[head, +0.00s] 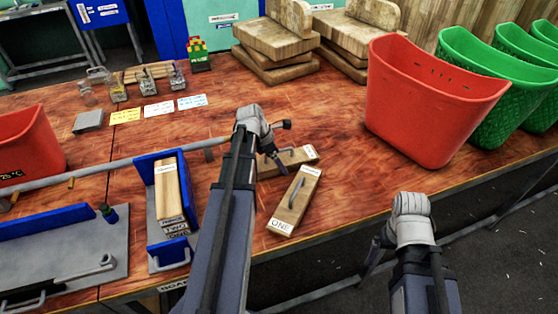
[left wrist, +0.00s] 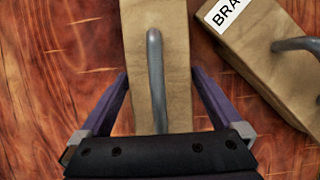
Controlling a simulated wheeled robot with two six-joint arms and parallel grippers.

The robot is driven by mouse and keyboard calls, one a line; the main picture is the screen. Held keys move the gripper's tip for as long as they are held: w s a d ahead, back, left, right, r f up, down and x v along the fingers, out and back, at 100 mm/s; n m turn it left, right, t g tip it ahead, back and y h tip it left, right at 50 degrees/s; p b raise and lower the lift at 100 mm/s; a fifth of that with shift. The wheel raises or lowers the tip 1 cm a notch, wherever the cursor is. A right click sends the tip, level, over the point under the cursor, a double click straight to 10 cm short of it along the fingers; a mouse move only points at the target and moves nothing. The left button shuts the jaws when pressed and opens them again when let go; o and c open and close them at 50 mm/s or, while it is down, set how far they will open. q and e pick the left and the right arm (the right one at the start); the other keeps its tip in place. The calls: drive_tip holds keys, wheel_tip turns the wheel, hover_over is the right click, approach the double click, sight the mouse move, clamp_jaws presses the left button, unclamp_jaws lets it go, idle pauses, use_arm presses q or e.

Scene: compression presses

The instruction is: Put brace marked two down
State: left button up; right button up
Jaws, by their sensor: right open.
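A wooden brace (head: 294,158) with a metal handle lies under my left gripper (head: 277,154). Its label is too small to read in the head view, and the gripper partly hides it. My right gripper (head: 376,248) is open and empty off the table's front edge.
A blue press (head: 148,170) left of my left arm holds a wooden block (head: 168,190); a label there reads TWO. Another press (head: 70,262) stands further left. A red bin (head: 425,105) stands right, with green bins beyond. Bare table (head: 345,185) lies right of the braces.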

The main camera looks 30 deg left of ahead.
use_arm(q)
drive_tip(key=shift+r, duration=0.2)
drive_tip(key=shift+s+a+r+p, duration=0.1)
drive_tip(key=shift+s+r+p, duration=0.05)
drive_tip(key=shift+r+p, duration=0.5)
drive_tip(key=p+v, duration=0.9)
drive_tip(key=shift+s+r, duration=0.1)
drive_tip(key=shift+r, duration=0.3)
drive_tip(key=shift+s+a+r+p, duration=0.25)
drive_tip(key=shift+r+p, duration=0.1)
drive_tip(key=shift+p, duration=0.25)
drive_tip(key=shift+f, duration=0.2)
drive_tip(key=b+x, duration=1.1)
drive_tip(key=x, duration=0.1)
drive_tip(key=shift+b, duration=0.3)
drive_tip(key=shift+r, duration=0.15)
